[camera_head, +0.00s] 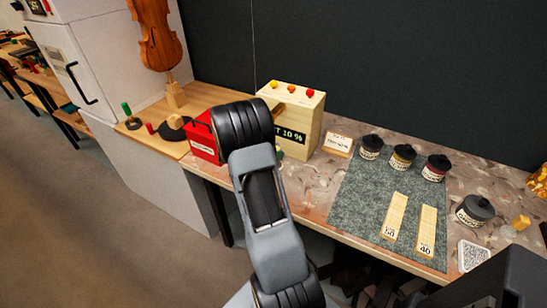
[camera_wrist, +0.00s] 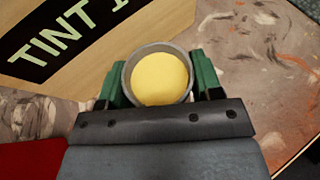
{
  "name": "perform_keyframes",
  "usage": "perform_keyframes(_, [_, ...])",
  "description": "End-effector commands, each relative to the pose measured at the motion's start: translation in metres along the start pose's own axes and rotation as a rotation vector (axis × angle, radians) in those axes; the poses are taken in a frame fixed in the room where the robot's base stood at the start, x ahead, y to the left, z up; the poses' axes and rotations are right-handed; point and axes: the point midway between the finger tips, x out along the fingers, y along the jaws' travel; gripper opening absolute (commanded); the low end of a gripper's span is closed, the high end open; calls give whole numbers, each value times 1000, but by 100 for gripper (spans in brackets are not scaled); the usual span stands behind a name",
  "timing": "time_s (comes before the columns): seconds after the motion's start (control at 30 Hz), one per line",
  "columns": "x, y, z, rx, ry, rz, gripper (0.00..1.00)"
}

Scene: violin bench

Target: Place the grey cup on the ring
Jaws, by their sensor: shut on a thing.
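The grey cup (camera_wrist: 158,45) is a round grey-rimmed vessel with a smooth yellow filling, seen from above in the wrist view. My gripper (camera_wrist: 160,76) is shut on it, with one green finger on each side. The cup is close in front of the wooden tint box (camera_wrist: 150,48), whose dark label starts with "TINT". In the head view this box (camera_head: 306,128) stands behind my arm, which hides the cup and most of my gripper. I cannot make out a ring in either view.
A red box (camera_head: 203,138) stands left of my arm. A grey mat (camera_head: 365,195) at right holds jars (camera_head: 403,157) and wooden blocks marked 50 (camera_head: 394,217) and 40 (camera_head: 426,232). A small sign (camera_head: 338,145) stands beside the tint box. A violin (camera_head: 158,35) stands at back left.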

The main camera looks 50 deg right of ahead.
Motion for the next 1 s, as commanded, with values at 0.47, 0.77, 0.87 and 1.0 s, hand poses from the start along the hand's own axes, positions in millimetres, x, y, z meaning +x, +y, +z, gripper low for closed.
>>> perform_keyframes(0.47, [12,2,-29,0,0,0,32])
perform_keyframes(0.77, [14,2,-32,0,0,0,68])
perform_keyframes(0.87, [14,2,-32,0,0,0,77])
perform_keyframes(1.0, [14,2,-32,0,0,0,85])
